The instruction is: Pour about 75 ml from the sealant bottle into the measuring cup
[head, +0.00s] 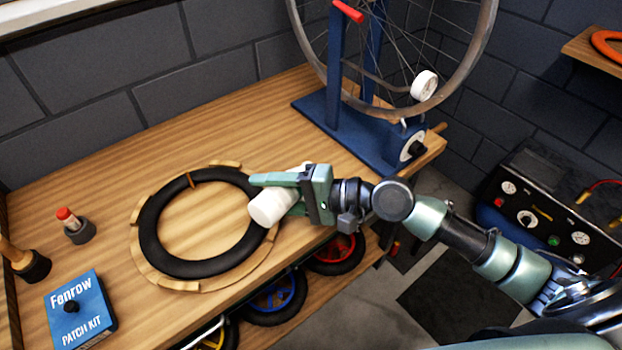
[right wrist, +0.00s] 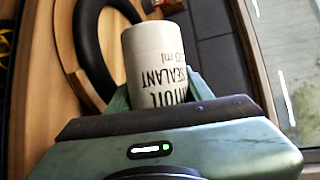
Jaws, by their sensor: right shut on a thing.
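The sealant bottle (head: 268,209) is a white cylinder. My right gripper (head: 284,190) is shut on it and holds it over the right part of the black tire ring. The bottle is tilted well off upright, with one white end toward the lower left. In the right wrist view the bottle (right wrist: 155,58) sits between the fingers, and its label reads SEALANT. I cannot make out an opening or any liquid flowing. I do not see a measuring cup in either view. My left gripper is not in view.
The black tire (head: 150,240) lies on a round wooden board on the bench. A blue patch kit box (head: 78,312), a small red-topped item (head: 70,222) and a wooden-handled tool (head: 28,262) stand at left. A blue wheel stand (head: 350,130) is at the back right.

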